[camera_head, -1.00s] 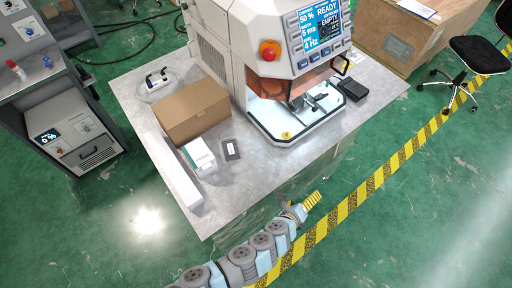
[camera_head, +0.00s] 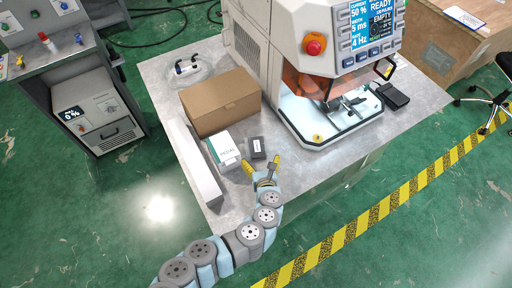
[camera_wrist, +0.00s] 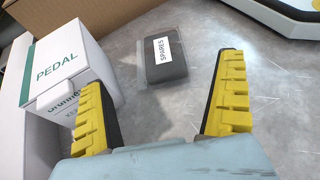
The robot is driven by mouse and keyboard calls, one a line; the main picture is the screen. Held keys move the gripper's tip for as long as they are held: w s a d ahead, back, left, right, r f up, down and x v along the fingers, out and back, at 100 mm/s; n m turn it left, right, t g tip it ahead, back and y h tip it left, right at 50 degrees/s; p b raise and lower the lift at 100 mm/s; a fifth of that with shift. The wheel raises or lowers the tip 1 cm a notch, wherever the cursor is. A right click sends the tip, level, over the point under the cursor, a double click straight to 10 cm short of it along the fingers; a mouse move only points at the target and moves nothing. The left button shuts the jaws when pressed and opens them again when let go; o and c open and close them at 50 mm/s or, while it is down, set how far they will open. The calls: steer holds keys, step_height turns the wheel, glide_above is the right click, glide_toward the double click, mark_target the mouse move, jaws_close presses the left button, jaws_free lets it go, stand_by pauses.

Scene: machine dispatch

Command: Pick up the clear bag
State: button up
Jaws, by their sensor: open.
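A small clear bag (camera_wrist: 142,60) holds a dark block with a white SPARES label and lies flat on the grey table. In the head view, the bag (camera_head: 257,147) is right of the white PEDAL box. My gripper (camera_head: 262,164) is open and empty just on the near side of it. In the wrist view, the yellow fingers of my gripper (camera_wrist: 162,85) are spread, with the bag beyond and between their tips. The fingers do not appear to touch the bag. My gripper's height above the table is hard to tell.
The PEDAL box (camera_wrist: 66,64) stands close by the left finger. A cardboard box (camera_head: 222,103) stands behind it, and a long white box (camera_head: 196,166) lies at the left. The machine (camera_head: 318,118) is at the right. A clear item (camera_head: 188,70) with dark ends lies farther back.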

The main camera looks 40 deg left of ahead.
steer(key=b, duration=0.1)
glide_toward(256, 138)
steer(key=shift+x, duration=2.45)
steer(key=shift+f, duration=0.2)
steer(key=shift+b+x, duration=0.5)
steer(key=shift+x, duration=0.95)
steer(key=shift+w+a+f+b, duration=0.1)
steer(key=shift+w+a+b, duration=0.2)
steer(key=shift+w+a, duration=0.05)
steer(key=shift+w+a+f, duration=0.15)
steer(key=shift+a, duration=0.25)
steer(key=shift+w, duration=0.15)
steer(key=c, duration=1.3)
